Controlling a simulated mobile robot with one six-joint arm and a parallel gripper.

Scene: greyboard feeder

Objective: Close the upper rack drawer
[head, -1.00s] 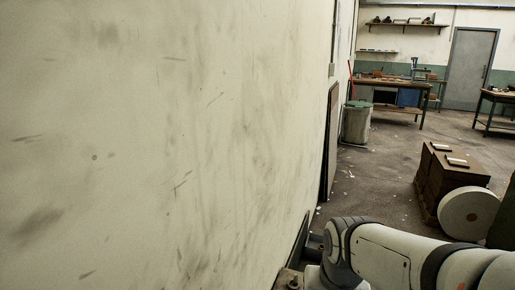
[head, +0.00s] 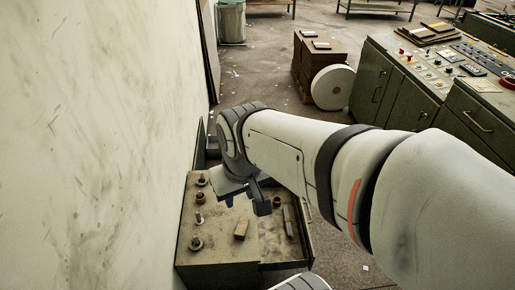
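A low green metal rack (head: 216,272) stands against the wall, below my arm. On its right side a tray-like part with a raised green rim, apparently the upper drawer (head: 287,264), sticks out to the right. A grey bar and small items lie inside it. A thin handle shows at its right edge. My gripper (head: 246,201) hangs over the rack top near the drawer's back end, pointing down. Its fingers are small and partly hidden by my wrist, so their opening is unclear. I cannot tell whether it touches anything.
Several bolts or knobs (head: 199,218) and a small tan block (head: 241,229) are on the rack top. The wall (head: 90,150) is close on the left. A green control console (head: 400,90) stands right; brown boxes (head: 318,62) and a white roll (head: 333,87) stand behind.

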